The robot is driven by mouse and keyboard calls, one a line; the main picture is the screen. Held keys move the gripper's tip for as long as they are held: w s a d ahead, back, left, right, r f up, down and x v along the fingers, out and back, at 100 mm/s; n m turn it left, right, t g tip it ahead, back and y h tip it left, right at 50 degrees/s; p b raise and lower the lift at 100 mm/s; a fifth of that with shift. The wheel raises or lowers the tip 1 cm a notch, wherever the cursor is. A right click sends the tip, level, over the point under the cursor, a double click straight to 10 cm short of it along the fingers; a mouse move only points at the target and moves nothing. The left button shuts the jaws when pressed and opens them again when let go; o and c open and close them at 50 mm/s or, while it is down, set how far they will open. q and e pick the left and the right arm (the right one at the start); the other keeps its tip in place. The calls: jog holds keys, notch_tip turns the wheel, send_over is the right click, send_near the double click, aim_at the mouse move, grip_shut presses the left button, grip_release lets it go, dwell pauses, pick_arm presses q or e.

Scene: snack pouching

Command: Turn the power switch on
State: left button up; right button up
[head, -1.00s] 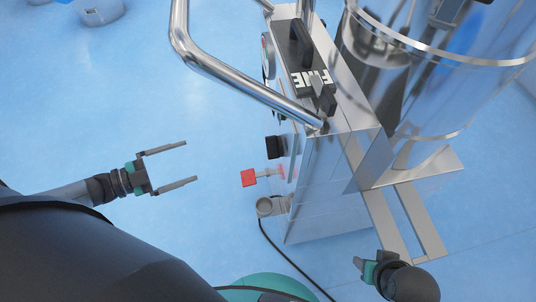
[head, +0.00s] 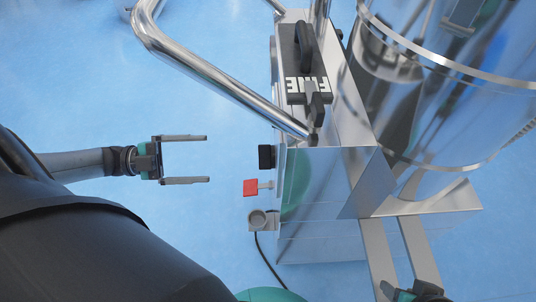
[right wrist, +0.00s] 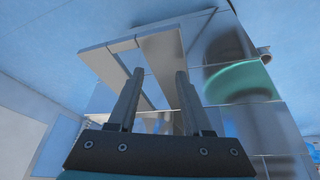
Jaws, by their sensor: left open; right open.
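A steel machine (head: 335,215) stands right of centre in the head view. A red square knob (head: 250,187) on a short stem sticks out from its left side, with a black block-shaped knob (head: 265,157) just above it. Neither carries a readable label, so I cannot tell which is the power switch. My left gripper (head: 208,158) is open and empty, pointing right at the two knobs with a clear gap between. My right gripper (head: 420,292) is partly cut off at the bottom right edge. In the right wrist view its fingers (right wrist: 158,75) are apart and empty.
A bent steel handlebar (head: 215,80) reaches over the floor above my left gripper. Steel frame bars (head: 378,250) extend near my right gripper. The blue floor on the left is clear.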

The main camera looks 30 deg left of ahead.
pick_arm(q)
send_near(260, 155)
jog(key=x, duration=0.3)
pick_arm(e)
jog(key=shift+s+a+r+b, duration=0.1)
jog(key=shift+a+r+b, duration=0.1)
jog(key=shift+r+b, duration=0.25)
jog(key=shift+w+a+f+t+y+b, duration=0.15)
jog(key=shift+w+a+t+y+b, duration=0.15)
jog(key=shift+w+a+t, duration=0.3)
jog(key=shift+w+a+f+t+y+b, duration=0.2)
jog(key=shift+w+a+t+y, duration=0.1)
jog(key=shift+w+a+t, duration=0.25)
pick_arm(q)
jog(key=shift+f+x, duration=0.2)
jog(key=shift+x, duration=1.55)
jog(key=shift+f+x, duration=0.15)
jog(key=shift+x, duration=1.6)
pick_arm(e)
jog(key=shift+w+a+t, duration=0.35)
jog(key=shift+w+a, duration=0.05)
jog(key=shift+w, duration=0.05)
pick_arm(q)
jog(key=c, duration=1.4)
pick_arm(e)
jog(key=shift+n, duration=0.3)
